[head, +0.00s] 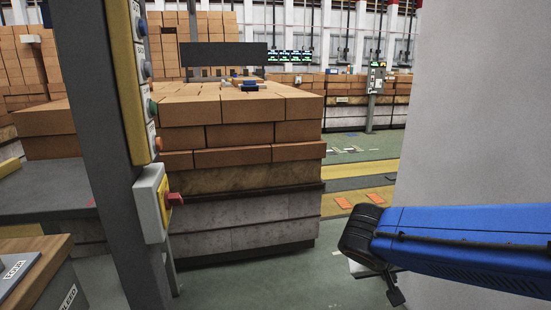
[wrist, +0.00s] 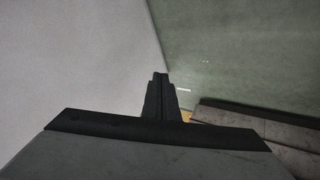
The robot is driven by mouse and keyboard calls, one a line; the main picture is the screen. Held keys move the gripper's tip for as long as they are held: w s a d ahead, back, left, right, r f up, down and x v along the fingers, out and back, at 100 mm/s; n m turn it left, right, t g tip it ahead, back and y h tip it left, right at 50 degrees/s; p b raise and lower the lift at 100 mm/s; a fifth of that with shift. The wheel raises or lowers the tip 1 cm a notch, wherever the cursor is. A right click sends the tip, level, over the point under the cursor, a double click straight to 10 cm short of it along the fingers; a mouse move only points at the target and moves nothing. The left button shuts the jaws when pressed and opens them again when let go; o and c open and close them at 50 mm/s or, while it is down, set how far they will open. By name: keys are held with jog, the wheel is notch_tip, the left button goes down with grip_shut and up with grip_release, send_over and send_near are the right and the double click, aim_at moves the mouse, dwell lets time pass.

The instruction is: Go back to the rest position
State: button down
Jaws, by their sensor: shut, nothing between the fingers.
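My gripper (wrist: 160,76) shows in the wrist view as a dark narrow shape at the middle, its fingers together with nothing between them. In the head view my blue arm reaches in from the right edge, and a small dark part of the gripper (head: 396,294) shows below its black end. The gripper hangs over the green floor (head: 335,265), in front of the pale wall (head: 470,110) and apart from the brick stack.
A stack of orange bricks (head: 240,158) stands on a grey base (head: 245,235) at the centre. A grey post (head: 92,120) carries a yellow button panel (head: 130,80) and a red switch (head: 174,199). A desk (head: 35,262) is at lower left.

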jog(key=s+d+n+y, duration=0.1)
jog(key=s+y, duration=0.4)
jog(key=s, duration=0.7)
jog(key=shift+s+d+r+y, duration=0.2)
jog(key=shift+d+r+y, duration=0.15)
jog(key=shift+y, duration=0.05)
